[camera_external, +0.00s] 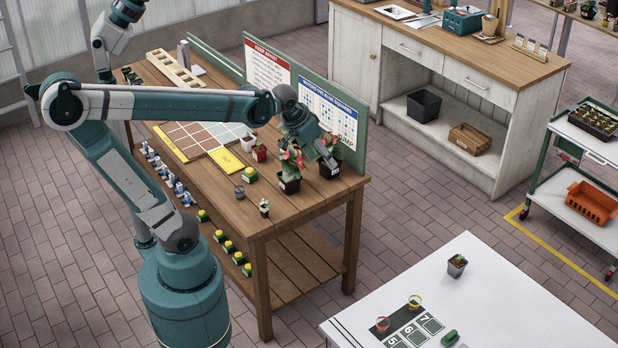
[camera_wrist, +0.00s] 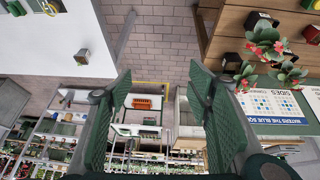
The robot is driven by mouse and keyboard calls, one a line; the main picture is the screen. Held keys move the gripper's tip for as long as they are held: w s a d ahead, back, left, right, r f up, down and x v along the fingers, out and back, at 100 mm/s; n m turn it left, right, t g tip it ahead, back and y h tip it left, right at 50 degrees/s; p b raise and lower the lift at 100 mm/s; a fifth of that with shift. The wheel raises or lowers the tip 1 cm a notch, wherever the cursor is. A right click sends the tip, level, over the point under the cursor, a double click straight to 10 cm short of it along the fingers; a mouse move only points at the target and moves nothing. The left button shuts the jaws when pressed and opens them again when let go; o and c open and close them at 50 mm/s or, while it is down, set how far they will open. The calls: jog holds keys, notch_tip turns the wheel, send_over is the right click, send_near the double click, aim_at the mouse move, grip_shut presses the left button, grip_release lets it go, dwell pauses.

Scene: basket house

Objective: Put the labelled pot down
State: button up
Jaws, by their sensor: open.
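My gripper (camera_external: 318,146) is open, near the right end of the wooden table, above or beside two dark pots with red-flowered plants. Its fingers stand apart with nothing between them in the wrist view (camera_wrist: 165,88). The nearer dark pot (camera_external: 289,185) stands upright on the table; the other dark pot (camera_external: 329,170) stands behind it, beside the green board. Both pots also show at the upper right of the wrist view (camera_wrist: 232,62) (camera_wrist: 312,36). I cannot tell for certain which pot is the labelled one.
The wooden table (camera_external: 310,200) also holds small pots, a coloured grid board (camera_external: 195,143) and a row of bottles. A green board (camera_external: 352,100) with posters edges its back. A white table (camera_external: 510,300) with a small pot (camera_external: 457,266) stands at the lower right.

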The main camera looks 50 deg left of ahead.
jog(key=s+a+f, duration=0.2)
jog(key=s+a, duration=0.1)
jog(key=s, duration=0.2)
jog(key=s+a+f+t, duration=0.1)
jog(key=s+a+f, duration=0.1)
jog(key=s, duration=0.4)
jog(key=shift+s+a+f+t+y, duration=0.15)
jog(key=shift+a+f+t+y, duration=0.15)
jog(key=shift+a, duration=0.2)
jog(key=shift+o, duration=0.5)
jog(key=shift+a, duration=0.1)
jog(key=w+a+r+n+g+y, duration=0.15)
jog(key=w+a+n, duration=0.35)
jog(key=w+a, duration=0.65)
jog(key=n+g+h, duration=0.2)
jog(key=n+g, duration=0.4)
jog(key=n, duration=0.6)
send_over(259, 147)
jog(key=d, duration=0.1)
jog(key=shift+y, duration=0.25)
notch_tip(259, 147, down, 26)
jog(key=shift+w+f, duration=0.1)
jog(key=shift+a+f, duration=0.4)
jog(key=shift+f, duration=0.05)
